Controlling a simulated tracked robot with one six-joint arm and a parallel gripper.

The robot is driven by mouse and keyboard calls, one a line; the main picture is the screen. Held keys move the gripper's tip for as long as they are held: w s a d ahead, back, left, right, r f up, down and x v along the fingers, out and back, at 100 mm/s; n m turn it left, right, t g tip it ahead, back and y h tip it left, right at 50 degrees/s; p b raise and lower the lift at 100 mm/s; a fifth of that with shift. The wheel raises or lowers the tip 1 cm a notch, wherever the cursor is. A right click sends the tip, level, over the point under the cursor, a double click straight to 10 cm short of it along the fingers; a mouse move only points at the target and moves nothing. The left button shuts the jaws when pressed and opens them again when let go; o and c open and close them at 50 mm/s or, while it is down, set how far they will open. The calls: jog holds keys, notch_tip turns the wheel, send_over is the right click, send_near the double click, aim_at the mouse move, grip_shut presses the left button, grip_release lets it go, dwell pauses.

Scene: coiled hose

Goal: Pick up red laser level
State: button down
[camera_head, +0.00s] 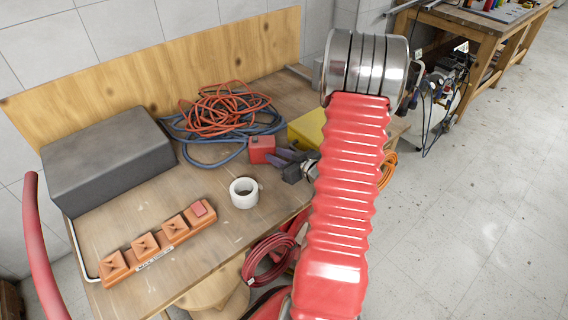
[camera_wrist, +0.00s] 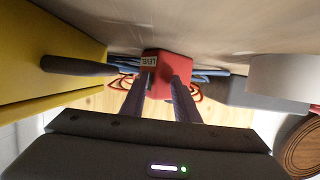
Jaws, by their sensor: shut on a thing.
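The red laser level (camera_head: 262,148) is a small red box in the middle of the workbench, in front of the coiled hoses. In the wrist view the laser level (camera_wrist: 156,62) carries a pale label reading "LEVEL". My gripper (camera_head: 275,158) reaches it from the right in the head view. In the wrist view my gripper's (camera_wrist: 159,85) two dark fingers lie along either side of the box, shut on it. The box is at or very near the bench top; I cannot tell whether it touches.
Orange and blue coiled hoses (camera_head: 225,112) lie behind. A yellow box (camera_head: 308,128) stands close on the right. A white tape roll (camera_head: 243,193), an orange power strip (camera_head: 160,243) and a large grey case (camera_head: 108,160) are on the bench. Bare wood lies around the roll.

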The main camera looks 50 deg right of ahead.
jog(key=shift+w+r, duration=0.15)
jog(key=shift+r, duration=0.05)
notch_tip(320, 180, up, 10)
jog(key=shift+a+f, duration=0.15)
dwell(0.4)
jog(key=c, duration=2.5)
grip_release()
jog(key=shift+f, duration=0.1)
jog(key=shift+c, duration=0.2)
jog(key=o, duration=2)
jog(key=v, duration=1.4)
jog(key=shift+d+f, duration=0.1)
jog(key=shift+d, duration=0.15)
